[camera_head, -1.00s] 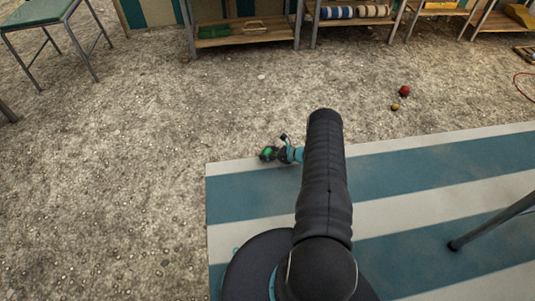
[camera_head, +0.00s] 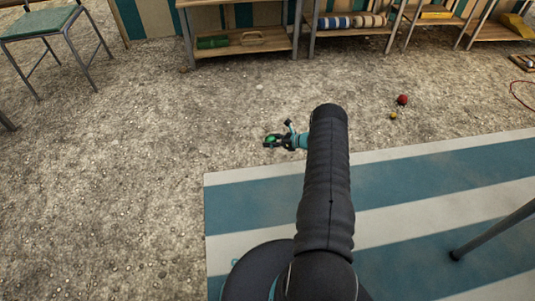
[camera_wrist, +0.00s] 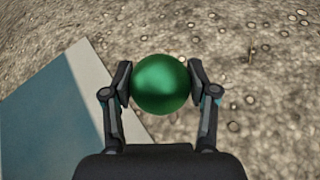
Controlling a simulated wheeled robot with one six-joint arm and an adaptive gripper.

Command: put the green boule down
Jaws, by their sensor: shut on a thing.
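The green boule (camera_wrist: 161,84) is a shiny metallic ball held between the two fingers of my gripper (camera_wrist: 160,82) in the wrist view. One pad presses on each side of it. In the head view the boule (camera_head: 271,139) shows small and partly covered by the fingers of my gripper (camera_head: 274,141). The gripper is over the gravel just past the far left edge of the striped mat. I cannot tell the exact height of the boule above the ground.
A red ball (camera_head: 402,100) and a small yellow ball (camera_head: 393,115) lie on the gravel to the right. The blue and white striped mat (camera_head: 400,200) covers the near right. Shelves (camera_head: 240,45) stand at the back, a green stool (camera_head: 40,24) at back left. Gravel (camera_head: 120,150) on the left is clear.

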